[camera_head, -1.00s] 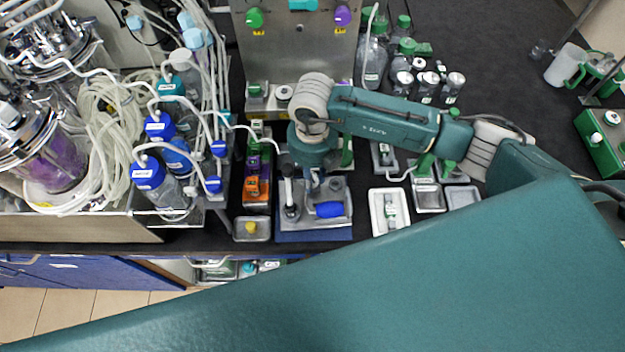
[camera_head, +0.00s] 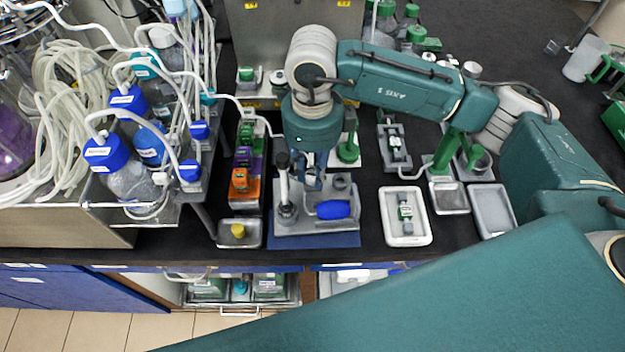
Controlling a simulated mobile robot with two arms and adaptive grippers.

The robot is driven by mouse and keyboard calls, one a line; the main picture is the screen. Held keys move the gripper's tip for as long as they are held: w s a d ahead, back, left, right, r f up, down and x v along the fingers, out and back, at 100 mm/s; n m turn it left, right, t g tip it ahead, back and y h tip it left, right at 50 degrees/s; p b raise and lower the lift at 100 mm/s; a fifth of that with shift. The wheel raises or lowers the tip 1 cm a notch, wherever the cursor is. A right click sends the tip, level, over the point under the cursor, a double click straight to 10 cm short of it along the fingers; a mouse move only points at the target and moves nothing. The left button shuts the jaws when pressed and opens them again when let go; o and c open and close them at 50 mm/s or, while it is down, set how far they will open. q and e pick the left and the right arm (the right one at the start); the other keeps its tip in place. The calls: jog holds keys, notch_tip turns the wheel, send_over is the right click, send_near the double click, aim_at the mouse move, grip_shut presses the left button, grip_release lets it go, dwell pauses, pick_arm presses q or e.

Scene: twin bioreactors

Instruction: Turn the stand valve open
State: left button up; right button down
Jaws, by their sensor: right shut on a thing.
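A grey stand (camera_head: 343,228) sits on a dark blue mat (camera_head: 300,241) near the front edge of the black bench. It carries an upright post with a black top (camera_head: 284,190) and a bright blue bulb-shaped part (camera_head: 333,209). My right gripper (camera_head: 315,182) points down over this stand, between the post and the blue part. Its fingers are shut on a small part there, which I take to be the stand valve. The fingers and wrist hide most of that part, so its turn position cannot be told. My left gripper is out of view.
Bottles with blue caps (camera_head: 103,154) and looped tubing crowd the left. A coloured block rack (camera_head: 245,188) and a small tray with a yellow knob (camera_head: 239,243) stand left of the mat. White trays (camera_head: 385,220) lie on the right. Bare bench shows in front.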

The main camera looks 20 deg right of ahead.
aim_at(313, 174)
jog(key=n+b, duration=0.2)
jog(key=b, duration=0.1)
jog(key=shift+f, duration=0.1)
jog(key=shift+n+b, duration=0.4)
jog(key=shift+n, duration=0.2)
jog(key=shift+r, duration=0.2)
jog(key=c, duration=1.5)
grip_release()
jog(key=shift+o, duration=0.2)
notch_tip(313, 174, up, 12)
